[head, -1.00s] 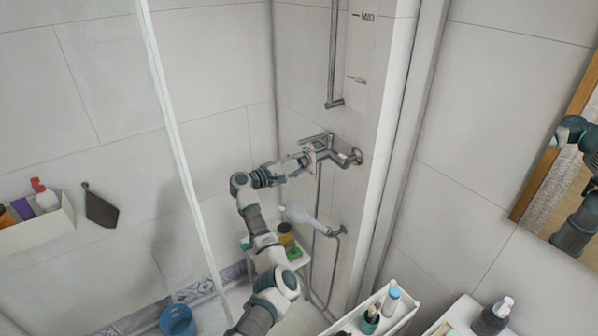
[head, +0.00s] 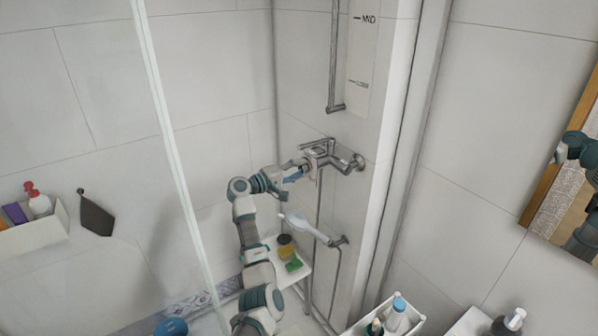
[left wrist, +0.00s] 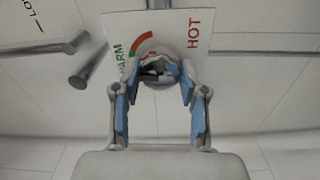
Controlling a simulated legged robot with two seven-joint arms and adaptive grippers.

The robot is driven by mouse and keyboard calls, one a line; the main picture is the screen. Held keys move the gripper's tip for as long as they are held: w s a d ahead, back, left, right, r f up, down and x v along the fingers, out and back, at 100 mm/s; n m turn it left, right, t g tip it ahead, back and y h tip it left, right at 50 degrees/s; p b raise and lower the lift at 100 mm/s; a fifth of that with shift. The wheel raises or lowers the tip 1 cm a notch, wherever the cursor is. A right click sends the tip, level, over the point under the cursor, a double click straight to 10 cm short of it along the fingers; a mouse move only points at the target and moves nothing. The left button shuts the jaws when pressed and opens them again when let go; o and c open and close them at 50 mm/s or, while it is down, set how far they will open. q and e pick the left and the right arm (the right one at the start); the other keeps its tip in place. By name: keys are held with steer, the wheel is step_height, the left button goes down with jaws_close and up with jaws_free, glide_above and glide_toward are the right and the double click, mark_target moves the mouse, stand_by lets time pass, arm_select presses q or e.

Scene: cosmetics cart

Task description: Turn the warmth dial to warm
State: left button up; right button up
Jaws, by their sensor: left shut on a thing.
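The warmth dial (left wrist: 158,66) is a round grey knob on a white plate (left wrist: 190,18) marked "WARM" and "HOT", with a red and green arc. In the left wrist view my left gripper (left wrist: 160,74) is shut on the dial, one blue-padded finger on each side. The fingers hide much of the knob, and I cannot read its pointer. In the head view the left gripper (head: 305,168) reaches the chrome shower mixer (head: 343,160) on the wall from the left. The dial is too small to make out there. My right gripper is not in view.
A white hand shower (head: 303,227) hangs below the mixer, with its hose beside it. A chrome rail (head: 333,60) rises above. A small shelf (head: 290,280) with sponges stands under my arm. A glass edge (head: 175,150) runs left of the arm. A mirror hangs at right.

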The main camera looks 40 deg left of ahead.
arm_select(q)
steer(key=shift+d+f, duration=0.1)
steer(key=shift+f, duration=0.3)
steer(key=o, duration=1)
steer(key=shift+o, duration=0.7)
steer(key=shift+r, duration=0.15)
steer(key=v, duration=0.7)
steer(key=shift+a, duration=0.25)
steer(key=shift+s, duration=0.15)
